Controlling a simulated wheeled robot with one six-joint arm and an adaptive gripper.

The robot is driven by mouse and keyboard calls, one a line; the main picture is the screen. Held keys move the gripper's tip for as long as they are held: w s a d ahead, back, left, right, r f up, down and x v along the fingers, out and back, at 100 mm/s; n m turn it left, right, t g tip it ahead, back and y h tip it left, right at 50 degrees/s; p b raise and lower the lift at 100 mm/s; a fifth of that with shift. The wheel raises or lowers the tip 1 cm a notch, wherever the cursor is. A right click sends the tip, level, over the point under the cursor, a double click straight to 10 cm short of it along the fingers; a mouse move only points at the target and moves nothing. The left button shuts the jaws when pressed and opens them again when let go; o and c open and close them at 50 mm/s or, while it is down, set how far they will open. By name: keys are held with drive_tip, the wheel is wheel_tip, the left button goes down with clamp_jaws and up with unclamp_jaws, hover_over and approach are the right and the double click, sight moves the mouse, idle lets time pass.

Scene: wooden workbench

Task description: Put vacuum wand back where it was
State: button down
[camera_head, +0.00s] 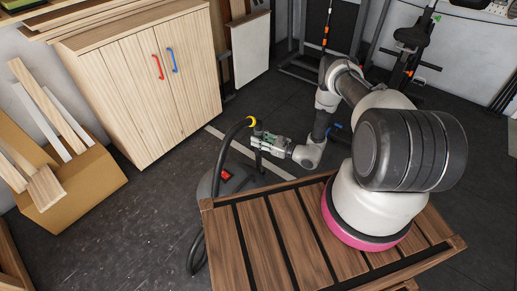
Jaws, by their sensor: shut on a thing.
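My gripper (259,138) is near the middle of the picture, beyond the far left corner of the slatted wooden bench top (230,245). It is shut on the vacuum wand (258,160), a thin dark piece that is small and partly hidden by the gripper. A yellow cuff (252,121) shows just above the gripper. A black hose (222,150) arcs from the cuff to the left and down. The grey and black vacuum body (236,184), with a red switch (226,175), stands on the floor beside the bench. The bench edge hides its lower part.
A light wood cabinet (135,90) with a red and a blue handle stands at the back left. A cardboard box (85,185) with wooden boards is at the left. Exercise equipment (412,40) stands at the back right. Dark floor (150,215) is clear between box and vacuum.

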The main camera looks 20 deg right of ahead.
drive_tip(key=shift+s+a+f, duration=0.1)
drive_tip(key=shift+a+f, duration=0.05)
drive_tip(key=shift+f, duration=2.85)
drive_tip(key=c, duration=1.1)
unclamp_jaws()
drive_tip(key=shift+o, duration=0.2)
